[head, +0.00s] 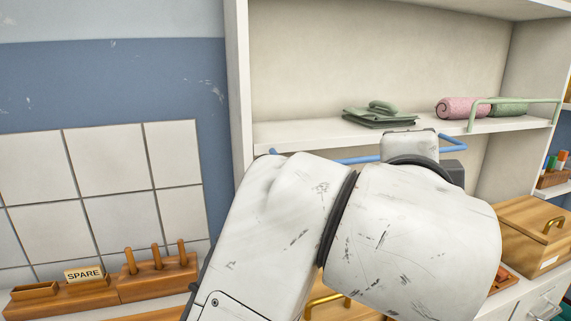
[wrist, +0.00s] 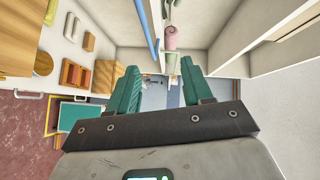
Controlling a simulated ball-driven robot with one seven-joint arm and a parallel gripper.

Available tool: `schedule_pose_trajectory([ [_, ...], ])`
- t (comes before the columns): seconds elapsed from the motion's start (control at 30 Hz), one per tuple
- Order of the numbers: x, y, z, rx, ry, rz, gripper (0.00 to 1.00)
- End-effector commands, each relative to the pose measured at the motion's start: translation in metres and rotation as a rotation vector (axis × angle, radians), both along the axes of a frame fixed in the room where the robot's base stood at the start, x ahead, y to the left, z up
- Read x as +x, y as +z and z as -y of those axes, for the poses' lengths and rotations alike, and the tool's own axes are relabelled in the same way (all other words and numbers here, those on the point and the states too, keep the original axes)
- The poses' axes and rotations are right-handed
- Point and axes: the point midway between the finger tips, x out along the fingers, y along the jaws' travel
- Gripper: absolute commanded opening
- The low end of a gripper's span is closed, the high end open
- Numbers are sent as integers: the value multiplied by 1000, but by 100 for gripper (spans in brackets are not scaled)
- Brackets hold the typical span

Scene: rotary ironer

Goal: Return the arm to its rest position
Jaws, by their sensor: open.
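My arm (head: 400,225), white and scuffed, fills the lower middle of the head view. It is bent and raised in front of the shelf unit, with its far end near the lower shelf edge. My gripper (wrist: 159,64) shows in the wrist view with two teal fingers spread apart and nothing between them. In the head view the fingers are hidden behind my arm.
A white shelf (head: 300,132) with a blue rail (head: 358,160) is close behind my arm. It holds folded green cloth (head: 378,117) and a pink roll (head: 460,108). A wooden box (head: 535,228) stands right; a SPARE-labelled wooden rack (head: 65,297) stands lower left.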

Motion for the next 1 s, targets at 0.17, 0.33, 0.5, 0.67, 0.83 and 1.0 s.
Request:
schedule_pose_trajectory([
  [0.17,7,-19,16,-132,12,-57,50],
  [0.33,16,-57,37,-322,50,-173,50],
  [0.5,19,-122,65,-551,131,-373,50],
  [0.67,7,-200,95,-732,246,-601,50],
  [0.83,-30,-295,125,-869,424,-867,50],
  [1.0,-96,-390,146,-930,663,-1125,50],
])
